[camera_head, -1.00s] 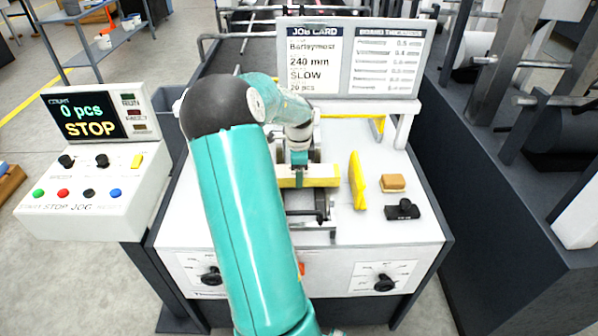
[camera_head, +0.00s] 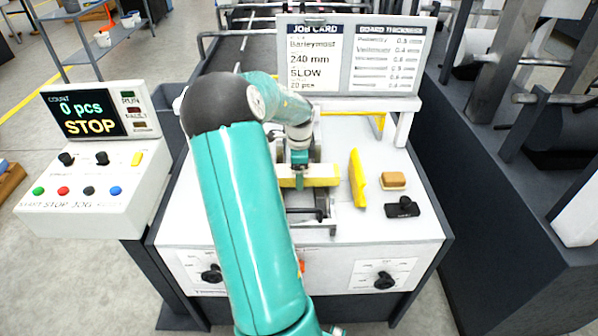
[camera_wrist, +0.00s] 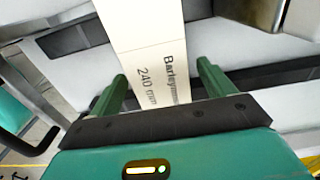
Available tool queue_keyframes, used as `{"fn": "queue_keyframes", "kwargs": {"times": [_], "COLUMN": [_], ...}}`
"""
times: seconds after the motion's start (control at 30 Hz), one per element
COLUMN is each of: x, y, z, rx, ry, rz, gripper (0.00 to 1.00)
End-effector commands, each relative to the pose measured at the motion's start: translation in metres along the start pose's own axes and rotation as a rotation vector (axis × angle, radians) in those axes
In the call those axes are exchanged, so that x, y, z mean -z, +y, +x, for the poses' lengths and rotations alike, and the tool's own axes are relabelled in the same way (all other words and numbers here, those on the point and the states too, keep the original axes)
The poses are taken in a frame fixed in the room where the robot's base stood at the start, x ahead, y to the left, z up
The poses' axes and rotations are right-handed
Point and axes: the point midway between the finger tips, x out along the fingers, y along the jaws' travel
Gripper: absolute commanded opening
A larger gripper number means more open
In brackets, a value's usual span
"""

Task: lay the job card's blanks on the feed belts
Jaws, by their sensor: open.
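My gripper (camera_wrist: 164,88) is open, with its two green fingers apart. A long cream blank (camera_wrist: 150,38), printed "Barleymost 240 mm", shows between and beyond the fingers in the wrist view; I cannot tell whether they touch it. In the head view my gripper (camera_head: 299,168) is low over the machine, at a pale yellow bar-shaped piece (camera_head: 322,176) lying crosswise. The job card (camera_head: 314,56) stands on the board behind and reads Barleymost, 240 mm, SLOW, 20 pcs. The feed belts are not clearly visible; my arm hides part of the machine.
The control panel (camera_head: 92,160) at the left shows 0 pcs and STOP. An upright yellow piece (camera_head: 357,180), a tan block (camera_head: 393,181) and a black device (camera_head: 402,208) are on the white top at the right. A board-thickness sheet (camera_head: 386,58) is beside the job card.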

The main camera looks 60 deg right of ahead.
Motion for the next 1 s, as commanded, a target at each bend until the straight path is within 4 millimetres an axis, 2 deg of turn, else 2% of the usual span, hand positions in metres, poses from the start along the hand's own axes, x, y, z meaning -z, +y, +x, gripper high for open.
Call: {"fn": "queue_keyframes", "kwargs": {"times": [0.17, 0.5, 0.6, 0.8, 1.0], "x": [0.0, 0.0, 0.0, 0.0, 0.0], "y": [-0.001, -0.001, -0.001, 0.0, 0.0], "z": [-0.026, -0.101, -0.118, -0.134, -0.135], "rx": [0.006, 0.007, 0.005, 0.002, 0.002], "ry": [-0.001, -0.001, 0.0, 0.0, 0.0], "rz": [0.0, -0.001, -0.001, 0.0, 0.0], "gripper": [0.82, 0.82, 0.82, 0.82, 0.82]}}
